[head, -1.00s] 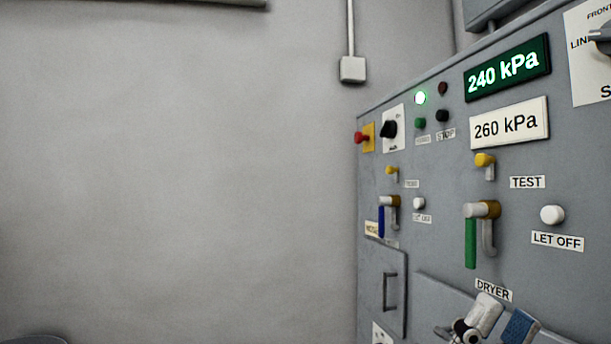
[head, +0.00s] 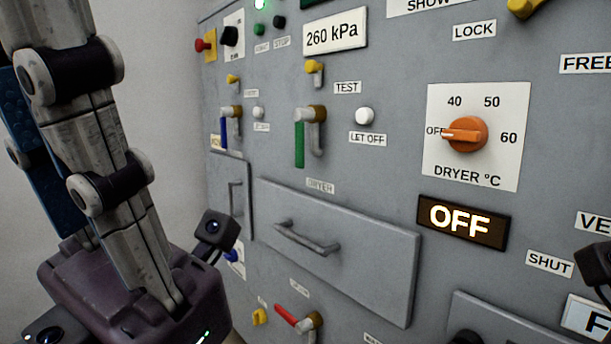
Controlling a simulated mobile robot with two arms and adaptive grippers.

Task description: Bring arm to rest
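My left gripper (head: 95,120) is large and close at the left of the head view, pointing up. Its purple body (head: 130,300) is at the bottom left, with grey jointed finger links rising from it and a blue part behind them. The fingertips are cut off at the top, so its opening cannot be judged. Nothing held shows in the visible part. It appears in front of the panel's left side, and contact with it is not seen. My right gripper's fingers are not in view.
The grey control panel (head: 390,80) fills the middle and right. Drawer handle (head: 307,238), green-handled valve (head: 300,145), red lever (head: 287,316), white LET OFF button (head: 364,116) and orange dryer knob (head: 466,134) protrude. The display (head: 462,221) reads OFF. Bare wall (head: 150,60) lies left.

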